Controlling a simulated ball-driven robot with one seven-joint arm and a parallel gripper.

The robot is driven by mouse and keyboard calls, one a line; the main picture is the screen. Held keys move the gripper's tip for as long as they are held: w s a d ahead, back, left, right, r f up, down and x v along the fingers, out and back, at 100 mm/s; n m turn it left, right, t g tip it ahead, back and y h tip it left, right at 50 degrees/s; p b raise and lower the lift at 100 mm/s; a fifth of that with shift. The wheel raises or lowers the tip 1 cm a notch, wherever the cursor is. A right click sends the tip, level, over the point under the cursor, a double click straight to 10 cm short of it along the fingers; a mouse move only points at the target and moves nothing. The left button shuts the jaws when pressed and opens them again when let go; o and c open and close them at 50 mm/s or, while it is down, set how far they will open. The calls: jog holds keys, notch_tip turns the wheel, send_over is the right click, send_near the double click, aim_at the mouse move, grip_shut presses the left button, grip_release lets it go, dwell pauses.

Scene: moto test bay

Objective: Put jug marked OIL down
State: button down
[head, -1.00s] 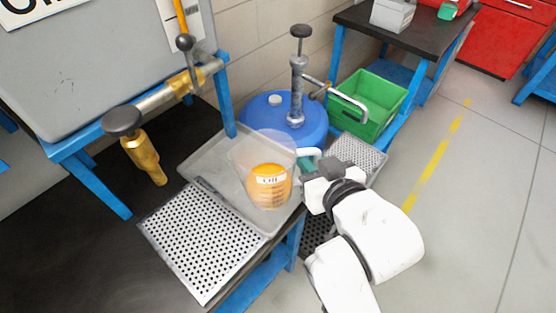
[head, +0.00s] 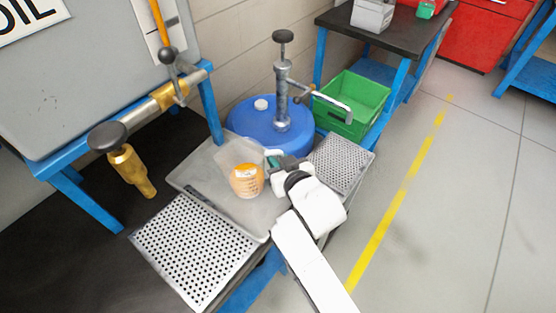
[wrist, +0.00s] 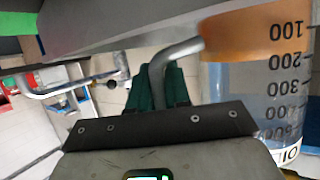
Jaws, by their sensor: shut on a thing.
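The jug marked OIL (head: 244,182) is clear, with orange liquid low inside. It is upright over the grey tray (head: 185,177) on the bench end. In the wrist view the jug (wrist: 262,70) fills the right side upside down, with orange liquid, scale marks and part of its label. My gripper (head: 272,160) is at the jug's right side. In the wrist view its green fingers (wrist: 160,85) are shut on the jug's grey handle. The jug's base is close to the tray; I cannot tell if it touches.
A perforated plate (head: 193,252) lies in front of the tray. A brass tap (head: 130,170) hangs at the left. A blue drum (head: 262,122) with a pump stands behind, beside a green bin (head: 352,103). Open floor lies at the right.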

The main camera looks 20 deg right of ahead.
jog(key=shift+f, duration=0.25)
jog(key=shift+f, duration=0.1)
jog(key=c, duration=1.1)
grip_release()
jog(key=shift+r, duration=0.2)
jog(key=shift+s, duration=0.35)
jog(key=v, duration=1.1)
jog(key=shift+s+r+b, duration=0.1)
jog(key=shift+s+b, duration=0.05)
jog(key=shift+b, duration=0.15)
